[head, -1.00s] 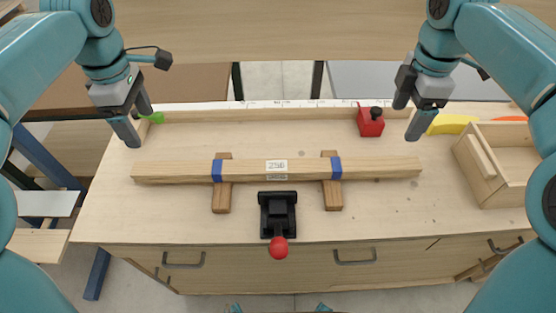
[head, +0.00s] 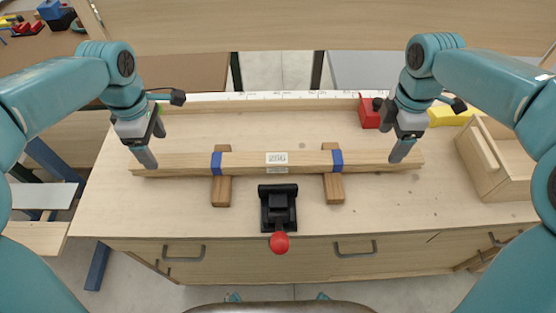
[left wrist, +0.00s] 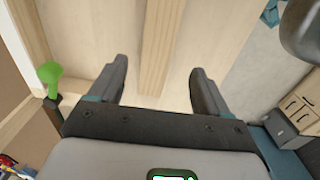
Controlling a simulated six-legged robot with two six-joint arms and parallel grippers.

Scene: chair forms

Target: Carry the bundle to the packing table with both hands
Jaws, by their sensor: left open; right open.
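The bundle (head: 300,162) is a long light-wood bar with a blue band near each end part and a white label in the middle. It lies across two wooden blocks, the left block (head: 221,190) and the right block (head: 334,188), on the workbench. My left gripper (head: 147,158) is above the bundle's left end, open. In the left wrist view the bundle (left wrist: 155,60) runs between the open, spread fingers (left wrist: 160,90). My right gripper (head: 402,150) is open above the bundle's right end. Whether its fingers straddle the wood is hard to tell. The packing table cannot be made out for certain.
A black clamp (head: 278,208) with a red knob (head: 279,242) stands at the front of the bench. A red container (head: 369,113) and a yellow object (head: 452,116) are behind. A wooden tray (head: 485,165) stands right. A green-topped tool (left wrist: 48,73) shows in the left wrist view.

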